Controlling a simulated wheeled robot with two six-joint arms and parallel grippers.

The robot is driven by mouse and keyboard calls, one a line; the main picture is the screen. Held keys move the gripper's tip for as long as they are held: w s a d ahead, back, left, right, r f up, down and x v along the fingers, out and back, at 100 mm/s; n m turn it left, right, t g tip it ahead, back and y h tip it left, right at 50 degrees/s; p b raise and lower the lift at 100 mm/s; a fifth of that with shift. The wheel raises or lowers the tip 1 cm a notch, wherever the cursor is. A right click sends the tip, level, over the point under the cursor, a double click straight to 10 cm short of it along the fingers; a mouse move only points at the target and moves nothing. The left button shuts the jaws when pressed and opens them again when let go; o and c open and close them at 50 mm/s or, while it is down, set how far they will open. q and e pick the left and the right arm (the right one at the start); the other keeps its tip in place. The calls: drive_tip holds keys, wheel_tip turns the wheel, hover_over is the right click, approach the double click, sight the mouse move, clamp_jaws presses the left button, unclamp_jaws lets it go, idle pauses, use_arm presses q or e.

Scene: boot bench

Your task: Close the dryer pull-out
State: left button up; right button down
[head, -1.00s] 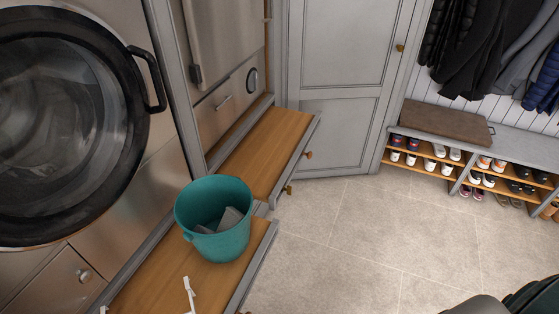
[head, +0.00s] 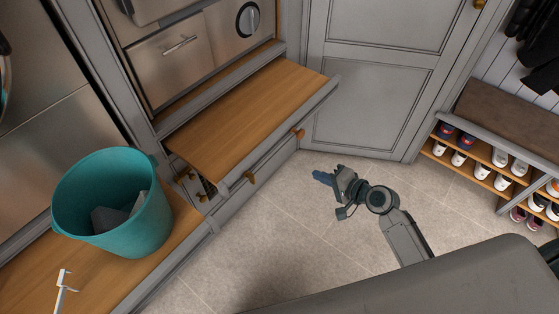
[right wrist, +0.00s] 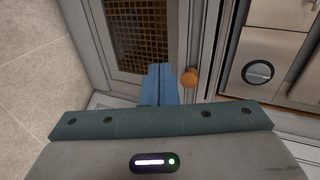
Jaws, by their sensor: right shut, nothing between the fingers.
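A wooden-topped pull-out (head: 255,105) stands out from under the steel appliance on the right in the head view; I take it for the dryer pull-out. Its grey front carries two wooden knobs, one (head: 298,133) towards the far end and one (head: 249,178) nearer. My right gripper (head: 323,177) has its blue fingers together and empty, over the floor to the right of the front and apart from it. In the right wrist view the shut fingers (right wrist: 158,84) point just left of a round wooden knob (right wrist: 190,77). My left gripper is not in view.
A teal bucket (head: 112,210) with grey items inside stands on another wooden surface at lower left. A white upright piece (head: 62,290) is near it. A shoe bench (head: 500,115) is at the right. Tiled floor (head: 290,235) is clear in front of the pull-out.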

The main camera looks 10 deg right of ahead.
wheel_tip(320, 180, up, 4)
drive_tip(key=a+y, duration=0.1)
drive_tip(key=a, duration=0.1)
drive_tip(key=p, duration=0.2)
approach(272, 150)
drive_tip(key=x, duration=0.5)
drive_tip(key=shift+f, duration=0.1)
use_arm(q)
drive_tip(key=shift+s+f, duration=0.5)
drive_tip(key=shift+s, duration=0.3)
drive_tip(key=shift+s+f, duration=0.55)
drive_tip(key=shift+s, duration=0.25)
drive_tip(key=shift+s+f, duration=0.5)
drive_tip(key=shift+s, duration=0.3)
use_arm(e)
drive_tip(key=shift+w+a+f, duration=0.1)
drive_tip(key=shift+w+a, duration=0.3)
drive_tip(key=shift+w, duration=0.15)
